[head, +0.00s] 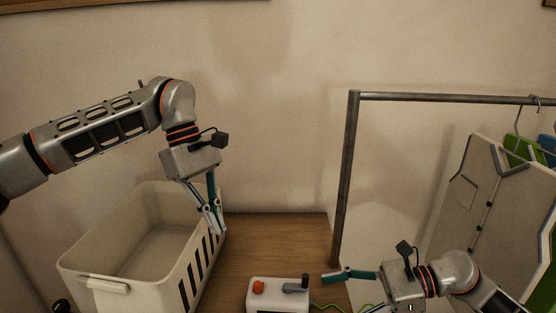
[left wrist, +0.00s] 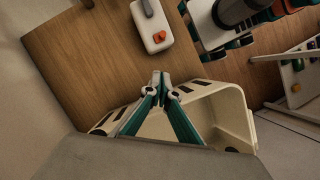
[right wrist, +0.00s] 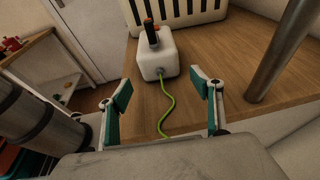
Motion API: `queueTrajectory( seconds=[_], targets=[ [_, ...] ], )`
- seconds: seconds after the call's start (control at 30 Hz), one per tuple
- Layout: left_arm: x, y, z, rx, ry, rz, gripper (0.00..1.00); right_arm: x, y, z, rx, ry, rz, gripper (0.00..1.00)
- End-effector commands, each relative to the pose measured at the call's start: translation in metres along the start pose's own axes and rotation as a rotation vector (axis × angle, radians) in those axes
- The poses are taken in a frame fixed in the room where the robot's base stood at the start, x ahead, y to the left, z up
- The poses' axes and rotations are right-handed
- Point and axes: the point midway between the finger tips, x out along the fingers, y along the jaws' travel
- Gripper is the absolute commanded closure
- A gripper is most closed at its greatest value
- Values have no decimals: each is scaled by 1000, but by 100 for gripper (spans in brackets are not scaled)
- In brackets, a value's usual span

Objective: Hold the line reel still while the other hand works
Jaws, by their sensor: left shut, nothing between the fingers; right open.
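My left gripper (head: 214,228) is shut and empty, by the basket's right wall, up and left of the reel. My right gripper (right wrist: 163,90) is open, to the right of the reel and apart from it; the line passes between its fingers in the right wrist view.
A cream slatted basket (head: 85,268), empty where I see inside, stands left of the reel. A metal rack with a post (head: 345,180) rises behind my right gripper, with garments (head: 500,205) hanging at right. Bare table (head: 280,240) lies behind the reel.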

Motion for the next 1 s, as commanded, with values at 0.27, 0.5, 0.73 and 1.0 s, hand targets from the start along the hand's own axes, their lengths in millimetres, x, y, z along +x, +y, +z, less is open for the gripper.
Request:
queueTrajectory(
  seconds=[0.27, 0.5, 0.73, 1.0],
  targets=[
    [0, 0, 0, 0, 0, 0, 100, -1, 0, 0, 0, 0, 0, 35],
    [0, 0, 0, 0, 0, 0, 100, -1, 0, 0, 0, 0, 0, 15],
    [0, 0, 0, 0, 0, 0, 100, -2, 0, 0, 0, 0, 0, 15],
    [0, 0, 0, 0, 0, 0, 100, -36, 0, -1, 2, 4, -2, 15]
  ],
)
